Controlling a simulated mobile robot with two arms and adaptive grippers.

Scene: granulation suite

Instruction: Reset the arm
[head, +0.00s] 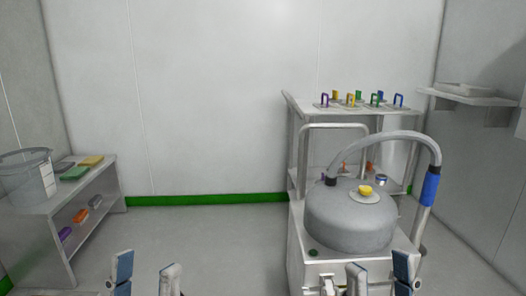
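My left gripper (146,275) shows at the bottom edge, left of the middle, in the head view. Its two fingertips stand upright and apart, with only floor behind the gap. My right gripper (380,275) shows at the bottom edge, right of the middle. Its fingertips are also apart, in front of the white cart body, and I see nothing between them. The wrists and most of both arms are below the picture.
A grey domed vessel (340,222) with a yellow knob and hose (400,137) stands right of centre. Behind it is a rack (300,105) with coloured handles. A bench (105,175) with a bucket (25,178) stands left. A shelf (480,98) hangs right. The middle floor is clear.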

